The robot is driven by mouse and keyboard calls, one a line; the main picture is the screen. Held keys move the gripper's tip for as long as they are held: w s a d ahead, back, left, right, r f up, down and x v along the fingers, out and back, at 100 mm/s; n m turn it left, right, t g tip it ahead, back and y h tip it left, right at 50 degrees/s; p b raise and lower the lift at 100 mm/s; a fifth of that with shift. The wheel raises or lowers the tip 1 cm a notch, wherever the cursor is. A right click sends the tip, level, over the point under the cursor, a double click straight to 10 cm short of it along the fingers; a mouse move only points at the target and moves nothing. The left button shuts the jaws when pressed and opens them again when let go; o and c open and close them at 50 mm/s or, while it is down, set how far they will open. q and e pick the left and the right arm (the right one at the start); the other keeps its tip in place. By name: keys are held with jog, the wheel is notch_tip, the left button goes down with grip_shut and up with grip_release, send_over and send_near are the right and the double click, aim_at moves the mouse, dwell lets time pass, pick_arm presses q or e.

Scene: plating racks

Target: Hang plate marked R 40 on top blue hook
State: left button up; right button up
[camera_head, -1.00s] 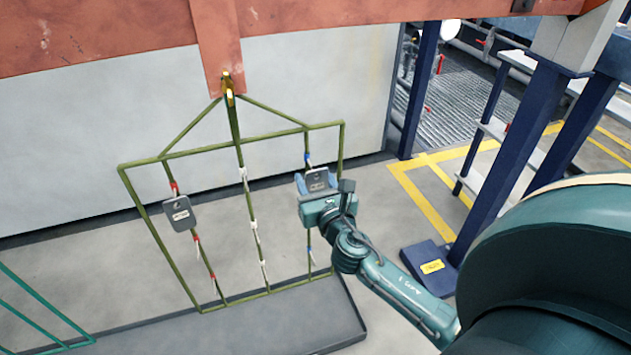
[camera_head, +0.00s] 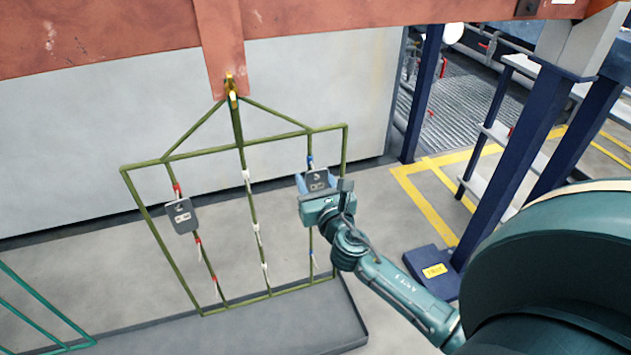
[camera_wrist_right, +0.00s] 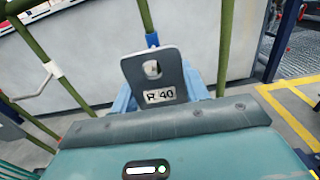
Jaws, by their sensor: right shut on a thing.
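The plate marked R 40 (camera_wrist_right: 157,73) is a dark grey plate with a hole near its top and a white label. My right gripper (camera_head: 316,185) is shut on it and holds it upright at the right bar of the green rack (camera_head: 345,150). The plate also shows in the head view (camera_head: 317,178). The top blue hook (camera_head: 310,161) is just above the plate; in the right wrist view its blue part (camera_wrist_right: 152,40) shows right above the plate's top edge. Whether the hook passes through the hole I cannot tell. My left gripper is out of view.
Another grey plate (camera_head: 181,215) hangs on the left bar with red hooks. White hooks (camera_head: 246,177) line the middle bar. A dark tray (camera_head: 340,315) lies under the rack. A blue post (camera_head: 520,140) stands at right.

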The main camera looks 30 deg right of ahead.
jog(key=shift+w+f, duration=0.35)
dwell(0.5)
dwell(0.3)
jog(key=o, duration=1.1)
jog(key=shift+o, duration=0.2)
jog(key=v, duration=1.3)
jog(key=shift+s, duration=0.1)
